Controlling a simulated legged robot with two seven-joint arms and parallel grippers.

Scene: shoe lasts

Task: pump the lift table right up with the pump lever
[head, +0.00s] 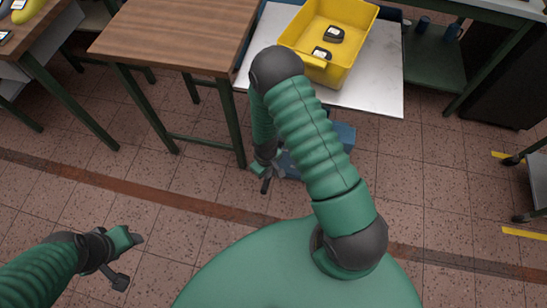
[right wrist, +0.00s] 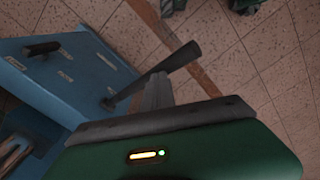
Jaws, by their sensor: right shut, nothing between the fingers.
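The lift table (head: 375,92) has a pale top and carries a yellow crate (head: 345,63). Part of its blue base (head: 345,135) shows beyond my right arm. In the right wrist view, the dark pump lever (right wrist: 184,56) slants up and right from the blue housing (right wrist: 60,75). My right gripper (head: 266,184) is low beside the base. In the right wrist view its grey fingers (right wrist: 157,84) are shut and empty, with their tips overlapping the lever; contact is unclear. My left gripper (head: 138,239) is over bare floor at lower left, far from the lever; its opening is unclear.
A wooden table (head: 175,35) stands left of the lift table, its green legs close to my right arm. A shelved bench (head: 440,60) is at the upper right. A short dark handle (right wrist: 41,48) sticks out of the blue housing. The floor (head: 190,185) in front is clear.

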